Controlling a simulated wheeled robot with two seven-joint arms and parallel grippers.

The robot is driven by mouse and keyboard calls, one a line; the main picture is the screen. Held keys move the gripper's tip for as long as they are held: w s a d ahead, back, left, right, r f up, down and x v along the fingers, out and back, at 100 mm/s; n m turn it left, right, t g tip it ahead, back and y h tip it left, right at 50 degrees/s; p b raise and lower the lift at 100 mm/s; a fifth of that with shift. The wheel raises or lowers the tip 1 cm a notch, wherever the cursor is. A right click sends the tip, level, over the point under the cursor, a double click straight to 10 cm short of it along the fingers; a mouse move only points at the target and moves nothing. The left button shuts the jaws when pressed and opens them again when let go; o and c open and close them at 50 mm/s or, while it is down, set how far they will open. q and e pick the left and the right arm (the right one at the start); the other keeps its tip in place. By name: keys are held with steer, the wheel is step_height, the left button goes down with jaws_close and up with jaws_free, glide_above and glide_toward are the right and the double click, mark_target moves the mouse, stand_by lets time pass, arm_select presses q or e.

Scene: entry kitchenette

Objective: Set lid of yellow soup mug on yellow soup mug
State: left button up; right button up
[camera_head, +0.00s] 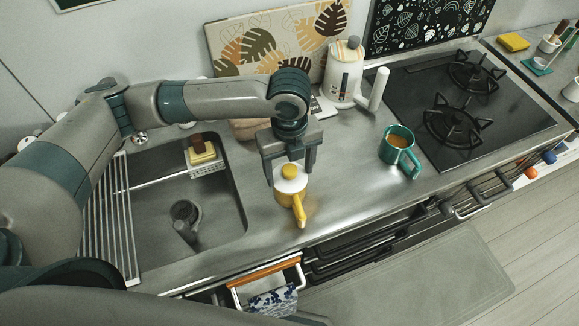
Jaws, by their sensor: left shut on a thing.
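The yellow soup mug (293,208) stands on the steel counter right of the sink, its handle pointing toward the front edge. Its lid (289,183), a white disc with a yellow knob, is directly over the mug's mouth. My left gripper (290,174) points down from above and is shut on the lid, with a finger on either side. The lid covers the mug's rim, so I cannot tell whether it rests on it or is slightly above. My right gripper is not in view.
A teal mug (397,145) with a brown drink stands to the right, before the black hob (460,100). A white kettle (343,72) and a leaf-patterned board (275,42) are behind. The sink (170,215) lies left. An orange-handled drawer (264,271) is open below.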

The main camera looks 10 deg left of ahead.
arm_select(q)
steer(key=shift+f, duration=0.15)
steer(key=o, duration=1.1)
steer(key=shift+r+b, duration=0.3)
steer(key=shift+r, duration=0.55)
step_height(320, 180, up, 16)
steer(key=b, duration=0.3)
